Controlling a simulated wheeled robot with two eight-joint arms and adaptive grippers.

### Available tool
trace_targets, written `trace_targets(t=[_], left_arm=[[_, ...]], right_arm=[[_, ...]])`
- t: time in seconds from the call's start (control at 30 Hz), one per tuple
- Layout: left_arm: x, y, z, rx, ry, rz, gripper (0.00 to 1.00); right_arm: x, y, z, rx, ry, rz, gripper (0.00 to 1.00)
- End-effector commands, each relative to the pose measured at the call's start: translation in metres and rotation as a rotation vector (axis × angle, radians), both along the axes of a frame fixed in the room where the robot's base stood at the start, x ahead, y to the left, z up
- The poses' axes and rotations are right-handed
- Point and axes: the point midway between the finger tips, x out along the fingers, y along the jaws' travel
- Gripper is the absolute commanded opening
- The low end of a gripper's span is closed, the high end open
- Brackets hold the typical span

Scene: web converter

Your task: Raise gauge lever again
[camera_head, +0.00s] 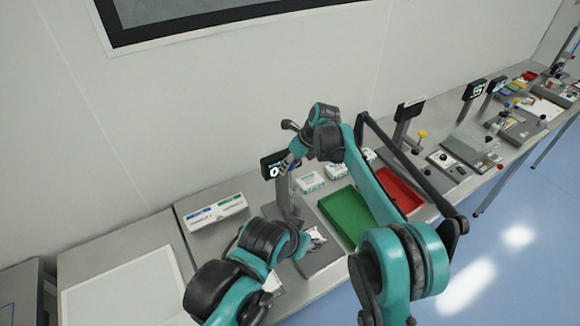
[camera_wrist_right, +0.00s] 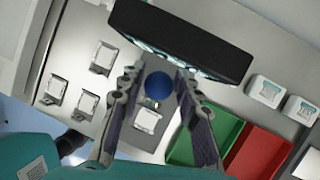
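The gauge is a grey stand (camera_head: 284,200) with a dark display (camera_head: 272,168) on top. In the right wrist view the back of its dark display box (camera_wrist_right: 180,42) fills the top middle. The lever's blue ball knob (camera_wrist_right: 158,86) shows between the fingers of my right gripper (camera_wrist_right: 160,78). The fingers are spread on both sides of the knob, with a visible gap on each side. In the head view my right gripper (camera_head: 292,156) is at the display. My left gripper (camera_head: 310,238) is low by the gauge's base plate (camera_head: 322,258); its fingers are too small to read.
A green tray (camera_head: 345,216) and a red tray (camera_head: 398,190) lie right of the gauge. White boxes (camera_head: 311,181) stand behind the green tray. A white-and-blue box (camera_head: 216,210) is on the left. Small white squares (camera_wrist_right: 103,57) lie on the grey surface below.

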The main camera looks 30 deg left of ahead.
Motion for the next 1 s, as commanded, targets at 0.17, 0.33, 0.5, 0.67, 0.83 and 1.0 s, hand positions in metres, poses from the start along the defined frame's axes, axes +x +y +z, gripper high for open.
trace_targets(t=[0.17,0.33,0.5,0.67,0.83,1.0], left_arm=[[0.0,0.0,0.0,0.0,0.0,0.0,0.48],[0.0,0.0,0.0,0.0,0.0,0.0,0.48],[0.0,0.0,0.0,0.0,0.0,0.0,0.48],[0.0,0.0,0.0,0.0,0.0,0.0,0.48],[0.0,0.0,0.0,0.0,0.0,0.0,0.48],[0.0,0.0,0.0,0.0,0.0,0.0,0.48]], right_arm=[[0.0,-0.001,0.0,-0.003,0.002,0.001,0.47],[-0.001,-0.002,0.0,-0.004,0.003,0.001,0.47],[0.0,-0.009,0.017,-0.004,0.003,0.001,0.47],[0.0,-0.023,0.048,-0.004,0.004,0.0,0.47],[0.0,-0.037,0.081,-0.003,0.003,0.0,0.47],[0.0,-0.046,0.102,-0.003,0.003,0.0,0.47]])
